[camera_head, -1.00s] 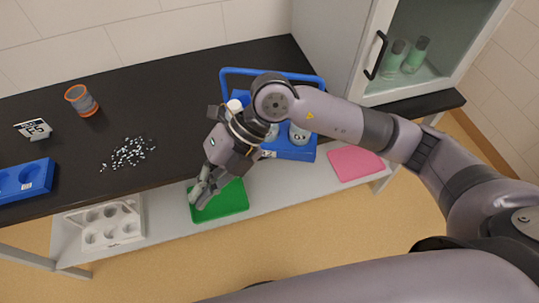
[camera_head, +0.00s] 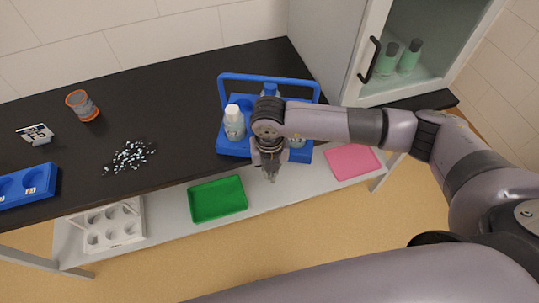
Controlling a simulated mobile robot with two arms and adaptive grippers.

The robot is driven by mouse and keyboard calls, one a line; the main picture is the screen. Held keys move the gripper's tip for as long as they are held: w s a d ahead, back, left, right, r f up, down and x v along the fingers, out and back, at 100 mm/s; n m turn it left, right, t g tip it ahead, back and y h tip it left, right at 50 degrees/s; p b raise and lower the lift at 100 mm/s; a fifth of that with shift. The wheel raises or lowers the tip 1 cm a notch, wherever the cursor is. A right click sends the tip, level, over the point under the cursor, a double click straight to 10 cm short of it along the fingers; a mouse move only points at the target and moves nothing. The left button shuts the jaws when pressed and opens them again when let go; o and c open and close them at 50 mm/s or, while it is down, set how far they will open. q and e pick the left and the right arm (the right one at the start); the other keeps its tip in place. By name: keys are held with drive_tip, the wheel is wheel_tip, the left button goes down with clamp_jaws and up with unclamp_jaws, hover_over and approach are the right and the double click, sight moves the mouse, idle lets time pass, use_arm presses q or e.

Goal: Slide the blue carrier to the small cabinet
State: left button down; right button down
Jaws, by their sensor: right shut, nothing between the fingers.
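The blue carrier (camera_head: 232,148) stands on the black worktop near its front edge, with its handle arching over the back. It holds a white-capped bottle (camera_head: 234,124), a blue-capped bottle (camera_head: 270,90) and at least one more container, partly hidden. My right gripper (camera_head: 272,178) points down in front of the carrier and is shut and empty. The wrist covers the carrier's middle, so I cannot tell whether it touches. The small cabinet (camera_head: 334,50) stands to the right of the carrier, with a glass door, a black handle and green bottles inside. My left gripper is not in view.
On the worktop (camera_head: 170,95) are an orange-rimmed jar (camera_head: 82,105), a small sign (camera_head: 37,134), scattered pieces (camera_head: 130,157) and a blue rack (camera_head: 28,185). The shelf below holds a white rack (camera_head: 112,226), a green tray (camera_head: 218,199) and a pink mat (camera_head: 352,162).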

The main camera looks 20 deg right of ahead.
drive_tip(key=w, duration=0.1)
drive_tip(key=w+p, duration=0.1)
drive_tip(key=w, duration=0.2)
drive_tip(key=shift+d, duration=0.25)
drive_tip(key=w+b, duration=0.1)
drive_tip(key=w, duration=0.1)
drive_tip(key=w+b, duration=0.4)
drive_tip(key=shift+d+f, duration=0.3)
drive_tip(key=shift+d, duration=0.1)
drive_tip(key=shift+w+r, duration=0.1)
drive_tip(key=shift+w, duration=0.2)
drive_tip(key=shift+d+r, duration=0.1)
drive_tip(key=shift+r, duration=0.1)
drive_tip(key=shift+f, duration=0.1)
